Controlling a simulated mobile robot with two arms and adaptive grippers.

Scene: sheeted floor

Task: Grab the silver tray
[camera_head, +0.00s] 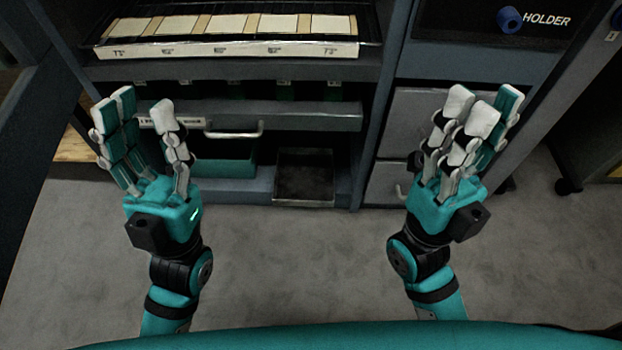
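The silver tray (304,202) is a dark-bottomed rectangular tray with a thin bright metal rim. It sits on the lowest shelf of the cabinet, its front edge at the shelf front, between my two hands in the picture. My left gripper (146,112) is raised to the left of the tray, fingers spread open and empty. My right gripper (470,112) is raised to the right of the tray, its fingers extended and apart, holding nothing. Neither gripper touches the tray.
A teal bin (222,158) stands left of the tray on the same shelf. A drawer with a handle (234,133) is above it. A labelled rack (225,50) sits higher up. Grey drawers (390,180) are to the right. The floor (290,270) in front is clear.

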